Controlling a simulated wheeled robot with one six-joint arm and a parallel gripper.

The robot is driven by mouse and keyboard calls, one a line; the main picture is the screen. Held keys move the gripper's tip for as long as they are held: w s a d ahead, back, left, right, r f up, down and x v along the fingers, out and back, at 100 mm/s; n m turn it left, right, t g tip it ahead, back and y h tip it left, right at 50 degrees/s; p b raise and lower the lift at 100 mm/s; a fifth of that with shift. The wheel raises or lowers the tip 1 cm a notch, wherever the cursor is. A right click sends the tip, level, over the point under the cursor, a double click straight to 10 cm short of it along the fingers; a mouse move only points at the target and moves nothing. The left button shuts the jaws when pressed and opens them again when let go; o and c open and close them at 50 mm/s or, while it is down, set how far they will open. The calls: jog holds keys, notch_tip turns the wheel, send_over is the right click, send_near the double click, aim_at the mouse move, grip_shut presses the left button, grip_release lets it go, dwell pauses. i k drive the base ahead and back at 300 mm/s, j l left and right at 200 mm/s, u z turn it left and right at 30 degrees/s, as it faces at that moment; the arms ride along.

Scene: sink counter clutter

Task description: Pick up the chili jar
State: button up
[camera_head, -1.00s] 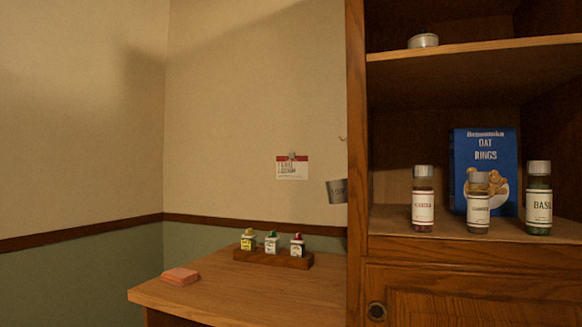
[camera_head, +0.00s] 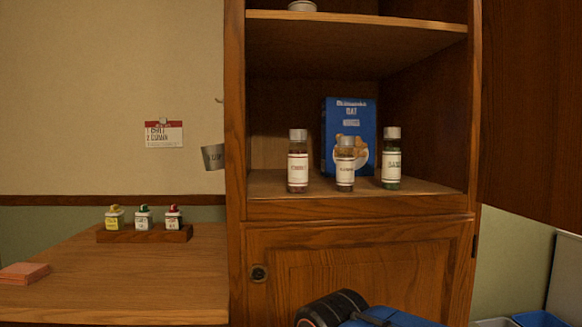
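Three glass spice jars with grey lids and white labels stand upright on the cabinet's lower shelf. The left jar (camera_head: 298,162) has reddish contents and a label too blurred to read. The middle jar (camera_head: 345,165) is shorter, and its label is also unreadable. The right jar (camera_head: 391,160) has green contents and a label that read as basil in the earlier view. I cannot tell from the labels which one is chili. Part of my blue and black arm shows at the bottom edge, below the shelf. My gripper is not in view.
A blue oat rings box (camera_head: 349,137) stands behind the jars. The open cabinet door (camera_head: 530,110) is at right. A wooden rack (camera_head: 145,235) with small bottles and a pink sponge-like block (camera_head: 24,273) sit on the counter.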

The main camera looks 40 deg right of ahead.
aim_at(297, 155)
jog(key=k+z, duration=0.2)
jog(key=z, duration=0.15)
jog(key=k+z, duration=0.45)
jog(key=z, duration=0.2)
